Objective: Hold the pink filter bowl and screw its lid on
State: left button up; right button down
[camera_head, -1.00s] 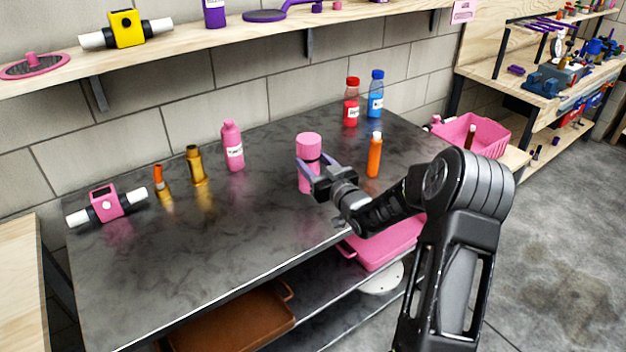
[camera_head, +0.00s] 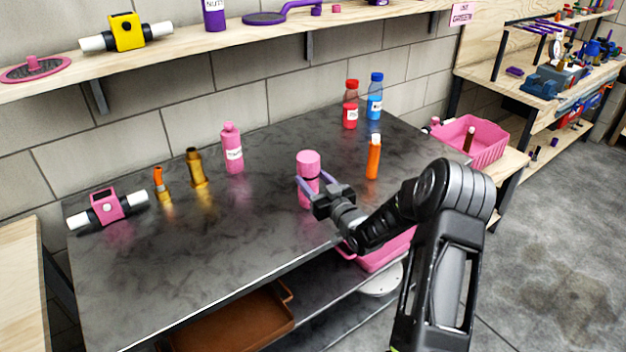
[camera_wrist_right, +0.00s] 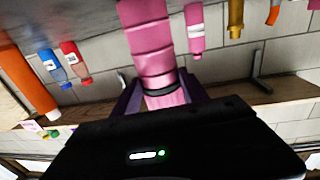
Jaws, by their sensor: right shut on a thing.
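The pink filter bowl (camera_head: 309,195) is an upright pink cylinder with a wider pink cap-like top (camera_head: 308,162). It is at the front middle of the dark table in the head view. My right gripper (camera_head: 308,182) is shut on it, with a purplish finger on each side. In the right wrist view the bowl (camera_wrist_right: 150,40) appears upside down between the fingers, with a dark ring near them. I cannot tell whether the top is a separate lid, or whether the bowl touches the table. My left gripper is not in view.
A pink block with white pipe ends (camera_head: 107,207) lies at the table's left. Brass fittings (camera_head: 196,168), a pink bottle (camera_head: 232,150), red (camera_head: 350,112) and blue (camera_head: 375,103) bottles and an orange tube (camera_head: 373,158) stand behind. The table's front left is clear.

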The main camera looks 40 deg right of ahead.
jog(key=shift+f, duration=0.15)
jog(key=c, duration=0.6)
grip_release()
jog(key=shift+r, duration=0.3)
jog(key=s+a+b, duration=0.1)
jog(key=s+b, duration=0.1)
jog(key=s, duration=1)
jog(key=shift+a+f, duration=0.15)
jog(key=shift+a, duration=0.1)
jog(key=shift+f, duration=0.1)
